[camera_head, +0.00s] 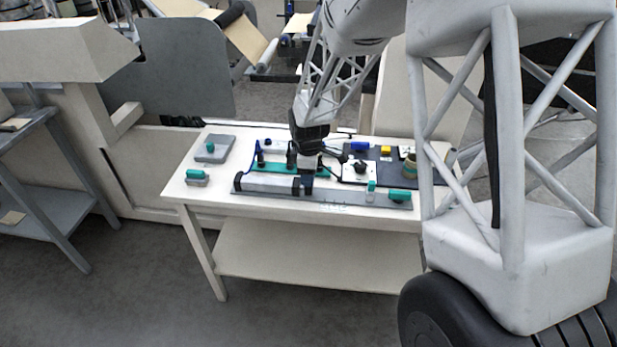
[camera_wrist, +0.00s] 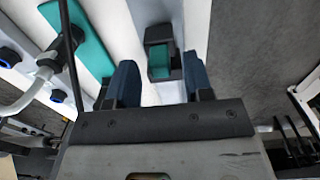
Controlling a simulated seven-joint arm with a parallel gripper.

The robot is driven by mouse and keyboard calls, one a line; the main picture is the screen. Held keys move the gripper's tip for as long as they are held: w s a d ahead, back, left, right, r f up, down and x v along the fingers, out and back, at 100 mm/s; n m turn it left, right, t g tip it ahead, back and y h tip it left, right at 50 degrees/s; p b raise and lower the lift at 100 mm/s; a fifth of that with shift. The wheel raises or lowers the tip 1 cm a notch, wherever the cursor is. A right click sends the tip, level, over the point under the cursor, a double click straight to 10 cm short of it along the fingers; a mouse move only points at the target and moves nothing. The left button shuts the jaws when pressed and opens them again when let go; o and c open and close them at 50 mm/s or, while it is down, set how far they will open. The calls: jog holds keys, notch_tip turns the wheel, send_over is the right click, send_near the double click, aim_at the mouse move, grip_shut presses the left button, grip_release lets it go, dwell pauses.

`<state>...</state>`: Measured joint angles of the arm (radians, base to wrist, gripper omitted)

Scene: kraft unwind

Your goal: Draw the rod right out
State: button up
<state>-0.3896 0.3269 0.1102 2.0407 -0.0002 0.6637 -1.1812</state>
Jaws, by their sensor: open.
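A long grey bar-like fixture (camera_head: 340,196) lies along the front of the white table. A light grey cylinder-like body (camera_head: 268,182) with black bands sits on its left part. A teal handle (camera_head: 399,196) is at its right end. I cannot tell for certain which part is the rod. My gripper (camera_head: 308,166) is above the left part of the fixture, partly hidden by my wrist. In the wrist view its two dark blue fingers (camera_wrist: 159,82) are apart with nothing gripped. A dark block with a teal insert (camera_wrist: 160,62) shows beyond and between them.
A teal strip (camera_wrist: 82,42) with upright black fittings lies behind the fixture. A grey plate (camera_head: 215,149) and a small teal-topped block (camera_head: 197,176) are at left.

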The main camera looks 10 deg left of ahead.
jog(key=shift+f, duration=0.7)
grip_shut()
